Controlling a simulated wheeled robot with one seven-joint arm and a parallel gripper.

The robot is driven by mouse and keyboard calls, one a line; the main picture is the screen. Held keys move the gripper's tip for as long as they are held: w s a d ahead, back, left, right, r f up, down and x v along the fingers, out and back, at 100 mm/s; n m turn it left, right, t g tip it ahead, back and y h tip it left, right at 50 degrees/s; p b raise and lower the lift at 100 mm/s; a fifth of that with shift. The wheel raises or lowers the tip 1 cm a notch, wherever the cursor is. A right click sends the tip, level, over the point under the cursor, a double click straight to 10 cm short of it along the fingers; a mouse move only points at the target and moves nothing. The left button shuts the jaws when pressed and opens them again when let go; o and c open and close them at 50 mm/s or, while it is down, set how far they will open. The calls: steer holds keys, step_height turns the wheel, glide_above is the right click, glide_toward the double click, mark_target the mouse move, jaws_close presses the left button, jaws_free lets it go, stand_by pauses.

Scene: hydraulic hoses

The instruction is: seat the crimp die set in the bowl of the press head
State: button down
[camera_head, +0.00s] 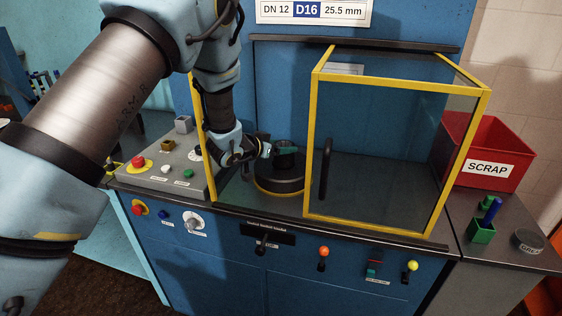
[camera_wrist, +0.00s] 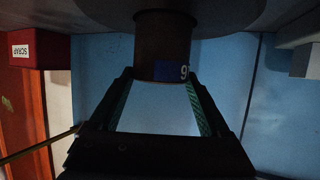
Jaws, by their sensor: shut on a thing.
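My gripper (camera_head: 270,151) reaches in through the open left part of the guard, over the press head. It is shut on the crimp die set (camera_head: 287,146), a dark cylinder. In the wrist view, the die set (camera_wrist: 162,45) sits between the tips of my gripper's green-padded fingers (camera_wrist: 162,80). A blue label with a pale character, partly cut off, shows on its side. The press head (camera_head: 279,186) is a dark round block with a yellow ring at its base. The die set is at or just above its top; I cannot tell whether they touch. The bowl's inside is hidden.
A yellow-framed clear guard (camera_head: 312,140) stands close to the right of the press head, with a dark handle (camera_head: 325,168). A control panel (camera_head: 165,160) with buttons is at left. A red scrap bin (camera_head: 487,150) and a green block (camera_head: 481,231) are at right.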

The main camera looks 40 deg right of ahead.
mark_target(277, 157)
step_height(277, 157, down, 4)
steer(key=shift+a+f+b, duration=0.1)
steer(key=shift+f+b, duration=0.1)
steer(key=shift+b, duration=0.7)
steer(key=shift+c, duration=0.5)
jaws_free()
steer(key=shift+s, duration=0.1)
steer(key=shift+o, duration=0.5)
steer(key=shift+r, duration=0.15)
steer(key=shift+r, duration=0.1)
